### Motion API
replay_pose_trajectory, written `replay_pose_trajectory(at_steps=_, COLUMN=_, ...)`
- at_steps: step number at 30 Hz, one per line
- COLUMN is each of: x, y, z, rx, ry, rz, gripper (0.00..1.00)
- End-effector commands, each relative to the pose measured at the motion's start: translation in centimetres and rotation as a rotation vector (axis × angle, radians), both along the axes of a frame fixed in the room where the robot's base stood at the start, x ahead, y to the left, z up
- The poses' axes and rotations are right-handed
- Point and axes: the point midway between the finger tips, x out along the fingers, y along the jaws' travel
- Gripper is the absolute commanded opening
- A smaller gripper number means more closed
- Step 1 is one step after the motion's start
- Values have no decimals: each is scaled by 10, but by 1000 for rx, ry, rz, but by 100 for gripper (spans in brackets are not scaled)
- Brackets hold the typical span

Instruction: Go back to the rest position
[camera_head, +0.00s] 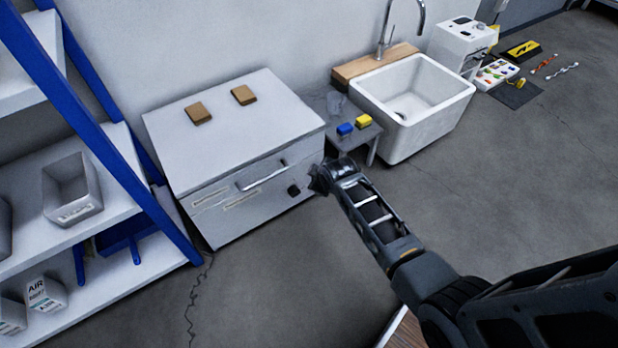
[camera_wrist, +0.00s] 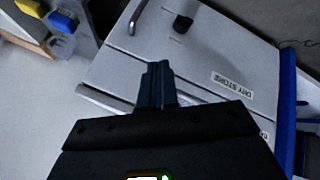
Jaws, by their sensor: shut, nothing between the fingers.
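My gripper (camera_head: 318,180) is at the end of my outstretched arm, in front of the right end of a white cabinet (camera_head: 235,128) in the head view. In the wrist view the two dark fingers of my gripper (camera_wrist: 158,72) are together, with nothing between them. Behind them shows the cabinet front (camera_wrist: 205,60), with a bar handle, a dark knob and a "DRY STORE" label. The gripper looks close to this front; I cannot tell whether it touches.
Two brown blocks lie on the cabinet top. A small grey table (camera_head: 352,132) with a blue block (camera_head: 345,129) and a yellow block (camera_head: 363,121) stands right of it, beside a white sink (camera_head: 415,105). A blue-framed shelf (camera_head: 100,160) stands left. Open floor (camera_head: 510,180) lies right.

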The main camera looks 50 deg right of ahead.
Motion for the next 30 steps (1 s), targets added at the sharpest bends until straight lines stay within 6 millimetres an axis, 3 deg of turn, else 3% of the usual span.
replay_pose_trajectory(at_steps=5, x=-7, y=-3, z=10, rx=1, ry=-1, rz=0, gripper=0)
replay_pose_trajectory(at_steps=16, x=-16, y=0, z=9, rx=-4, ry=-10, rz=0, gripper=0)
replay_pose_trajectory(at_steps=23, x=-78, y=31, z=11, rx=-23, ry=-108, rz=3, gripper=0)
replay_pose_trajectory(at_steps=30, x=-155, y=80, z=42, rx=7, ry=-262, rz=22, gripper=0)
